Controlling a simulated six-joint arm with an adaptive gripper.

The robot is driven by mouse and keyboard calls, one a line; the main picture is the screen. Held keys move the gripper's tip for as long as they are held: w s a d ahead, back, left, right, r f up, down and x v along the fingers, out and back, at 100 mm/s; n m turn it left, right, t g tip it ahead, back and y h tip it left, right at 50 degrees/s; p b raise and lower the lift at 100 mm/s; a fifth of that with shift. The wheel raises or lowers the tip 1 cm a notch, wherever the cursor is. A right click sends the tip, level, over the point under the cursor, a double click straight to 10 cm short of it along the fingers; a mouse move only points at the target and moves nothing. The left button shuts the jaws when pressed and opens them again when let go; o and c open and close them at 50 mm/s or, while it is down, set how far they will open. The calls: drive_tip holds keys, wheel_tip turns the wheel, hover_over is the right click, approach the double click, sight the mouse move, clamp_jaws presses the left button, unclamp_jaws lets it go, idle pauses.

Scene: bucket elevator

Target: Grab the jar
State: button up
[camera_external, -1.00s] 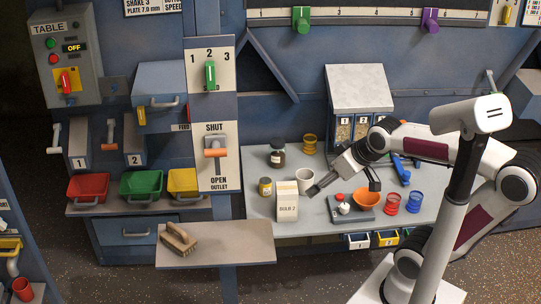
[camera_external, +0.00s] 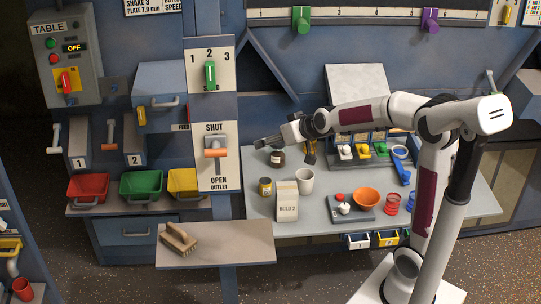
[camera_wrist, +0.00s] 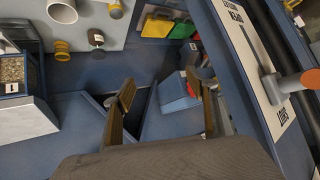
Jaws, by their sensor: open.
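A dark jar with a pale label (camera_external: 277,160) stands at the back left of the grey bench, just below my gripper in the external view. A dark upright thing that looks like this jar shows at the upper left of the wrist view (camera_wrist: 97,40). A smaller yellowish jar or can (camera_external: 265,187) stands nearer the front; which of the two is meant I cannot tell.
An orange bowl (camera_external: 367,197) is to the right. The outlet panel with its orange-handled lever (camera_external: 216,152) is left of my gripper.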

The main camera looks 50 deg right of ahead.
drive_tip(key=w+d+f+m+t+h, duration=0.1)
drive_tip(key=w+d+f+h, duration=0.15)
drive_tip(key=w+d, duration=0.25)
drive_tip(key=w+d+f+m+h, duration=0.1)
drive_tip(key=w+d+f, duration=0.3)
drive_tip(key=w+d, duration=0.15)
drive_tip(key=m+h, duration=0.3)
drive_tip(key=h, duration=0.1)
hover_over(280, 146)
drive_tip(key=s+a, duration=0.2)
wheel_tip(280, 146, down, 10)
drive_tip(key=shift+w+d+r, duration=0.2)
drive_tip(key=shift+d, duration=0.05)
drive_tip(key=shift+f, duration=2.95)
drive_tip(key=shift+g, duration=0.3)
drive_tip(key=shift+f, duration=0.5)
drive_tip(key=shift+x, duration=2.5)
